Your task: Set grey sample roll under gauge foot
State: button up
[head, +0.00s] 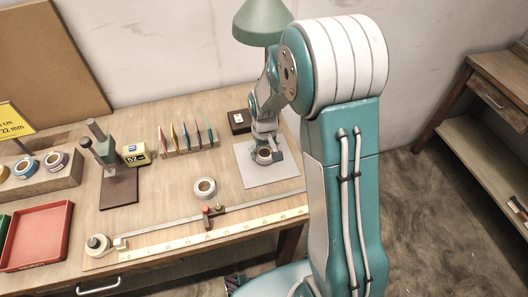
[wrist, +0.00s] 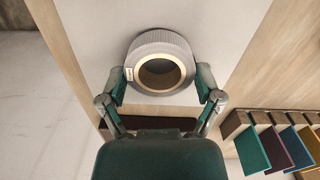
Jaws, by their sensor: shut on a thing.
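The grey sample roll (head: 265,156) is a short ribbed ring with a tan core, at the grey mat (head: 255,178) on the right of the bench. In the wrist view the roll (wrist: 160,37) shows a small white label on its side. My gripper (head: 265,150) is shut on the roll, with one finger on each side in the wrist view (wrist: 162,73). I cannot tell whether the roll touches the mat. The gauge (head: 103,150) is a grey-green stand on a dark base (head: 119,192) at the left. Its foot is too small to make out clearly.
A white roll (head: 204,188) lies mid-bench. A row of coloured cards (head: 187,138) stands behind it. A yellow box reading 52 (head: 136,154) is beside the gauge. A ruler track (head: 200,232) runs along the front. A red tray (head: 38,236) and a roll rack (head: 45,184) are at left.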

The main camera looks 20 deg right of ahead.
jog(key=shift+d+f, duration=0.15)
jog(key=shift+f, duration=0.15)
jog(key=shift+f, duration=0.1)
jog(key=o, duration=0.6)
jog(key=shift+o, duration=0.2)
